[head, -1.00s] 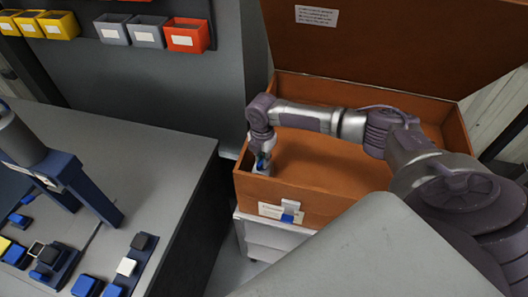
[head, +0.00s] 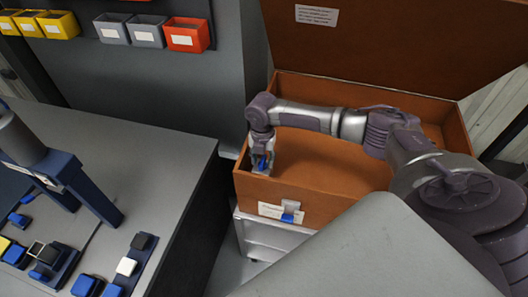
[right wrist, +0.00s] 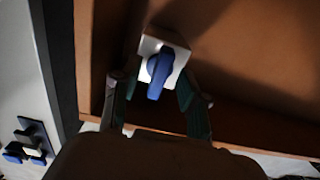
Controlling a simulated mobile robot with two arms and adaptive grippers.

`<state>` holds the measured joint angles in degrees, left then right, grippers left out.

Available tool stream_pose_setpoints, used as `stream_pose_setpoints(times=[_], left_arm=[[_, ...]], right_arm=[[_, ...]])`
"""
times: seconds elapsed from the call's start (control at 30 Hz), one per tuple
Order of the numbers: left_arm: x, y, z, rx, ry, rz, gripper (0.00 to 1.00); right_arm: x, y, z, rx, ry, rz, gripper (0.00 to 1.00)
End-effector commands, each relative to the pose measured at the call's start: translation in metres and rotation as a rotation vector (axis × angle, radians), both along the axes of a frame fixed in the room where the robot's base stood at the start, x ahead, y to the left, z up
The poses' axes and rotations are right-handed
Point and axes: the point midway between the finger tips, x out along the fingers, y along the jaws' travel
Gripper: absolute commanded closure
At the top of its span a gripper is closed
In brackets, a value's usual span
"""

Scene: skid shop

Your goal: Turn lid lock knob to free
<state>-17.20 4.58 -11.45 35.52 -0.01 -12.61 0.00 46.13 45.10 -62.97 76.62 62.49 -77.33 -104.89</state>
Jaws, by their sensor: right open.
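A blue lock knob (right wrist: 158,73) on a white square plate (right wrist: 178,46) sits at the inside front left of the brown box. The knob's handle points down in the right wrist view. It also shows as a small blue spot in the head view (head: 263,162). My right gripper (right wrist: 153,90) is open over the knob, one finger on each side. I cannot tell whether a finger touches it. The gripper also shows in the head view (head: 260,167), pointing down. The box lid (head: 370,35) stands open behind. My left gripper is out of view.
The brown box (head: 330,197) has a white and blue latch (head: 289,214) on its front; its floor looks bare. A grey bench (head: 150,165) with blue fixtures stands left. Yellow, grey and red bins (head: 187,38) hang on the back panel.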

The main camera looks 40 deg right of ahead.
Motion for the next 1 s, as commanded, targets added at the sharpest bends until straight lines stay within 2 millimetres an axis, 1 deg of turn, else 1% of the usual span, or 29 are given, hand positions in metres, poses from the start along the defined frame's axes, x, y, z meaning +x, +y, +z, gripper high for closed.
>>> stream_pose_setpoints(times=[0.17,0.8,0.9,1.0], left_arm=[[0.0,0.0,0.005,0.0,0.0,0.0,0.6],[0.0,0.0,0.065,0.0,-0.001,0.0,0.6],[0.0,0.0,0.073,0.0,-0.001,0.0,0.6],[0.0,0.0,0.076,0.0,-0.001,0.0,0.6]], right_arm=[[0.0,0.0,0.005,0.001,-0.001,-0.001,0.56],[0.0,0.0,0.069,0.001,-0.001,-0.001,0.56],[0.0,0.0,0.079,0.001,-0.001,-0.001,0.56],[0.0,0.0,0.082,0.0,0.0,-0.001,0.56]])
